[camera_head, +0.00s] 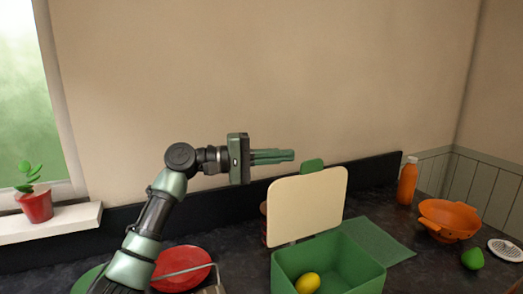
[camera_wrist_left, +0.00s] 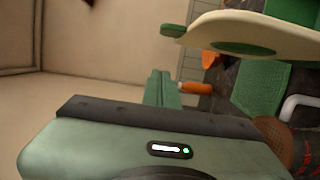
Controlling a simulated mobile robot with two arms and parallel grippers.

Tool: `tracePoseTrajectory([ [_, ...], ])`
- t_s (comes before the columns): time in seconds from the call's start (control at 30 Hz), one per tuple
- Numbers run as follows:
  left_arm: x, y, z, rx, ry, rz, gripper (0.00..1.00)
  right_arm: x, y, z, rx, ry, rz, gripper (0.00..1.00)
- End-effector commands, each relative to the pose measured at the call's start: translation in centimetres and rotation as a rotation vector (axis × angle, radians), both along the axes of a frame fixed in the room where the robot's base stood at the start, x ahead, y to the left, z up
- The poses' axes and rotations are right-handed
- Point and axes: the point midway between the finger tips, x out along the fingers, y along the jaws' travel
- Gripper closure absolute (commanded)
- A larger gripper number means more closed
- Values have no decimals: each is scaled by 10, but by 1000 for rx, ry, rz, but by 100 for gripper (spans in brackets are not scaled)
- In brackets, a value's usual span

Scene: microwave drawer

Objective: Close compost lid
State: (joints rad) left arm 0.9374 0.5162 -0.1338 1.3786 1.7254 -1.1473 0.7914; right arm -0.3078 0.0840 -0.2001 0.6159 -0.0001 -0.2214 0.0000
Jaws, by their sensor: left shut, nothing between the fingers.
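The compost bin (camera_head: 345,272) is a green box on the dark counter, with a yellow lemon (camera_head: 308,283) inside. Its lid (camera_head: 307,205) is cream-coloured with a green tab on top, and stands upright, open, at the back of the bin. My left gripper (camera_head: 292,155) is shut and empty, pointing right, just above and behind the lid's top edge near the tab. It looks apart from the lid. In the left wrist view the shut fingers (camera_wrist_left: 162,90) show below the lid (camera_wrist_left: 240,38). My right gripper is not in view.
A green mat (camera_head: 375,241) lies behind the bin. An orange bottle (camera_head: 407,181), an orange colander (camera_head: 448,219) and a green fruit or pepper (camera_head: 472,258) stand to the right. A red plate (camera_head: 182,270) is left. A potted plant (camera_head: 35,204) sits on the sill.

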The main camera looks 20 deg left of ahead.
Motion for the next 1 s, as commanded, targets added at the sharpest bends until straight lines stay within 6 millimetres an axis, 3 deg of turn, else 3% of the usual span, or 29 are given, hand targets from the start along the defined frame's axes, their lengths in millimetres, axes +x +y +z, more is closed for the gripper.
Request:
tracePoseTrajectory([
  [0.07, 8, -15, 4, -1, -1, -3, 100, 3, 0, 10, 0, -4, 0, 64],
  [0.33, -15, -38, 2, 2, -2, 0, 100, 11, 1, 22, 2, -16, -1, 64],
  [1.0, -22, -44, 1, 18, -18, 0, 100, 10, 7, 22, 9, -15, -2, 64],
])
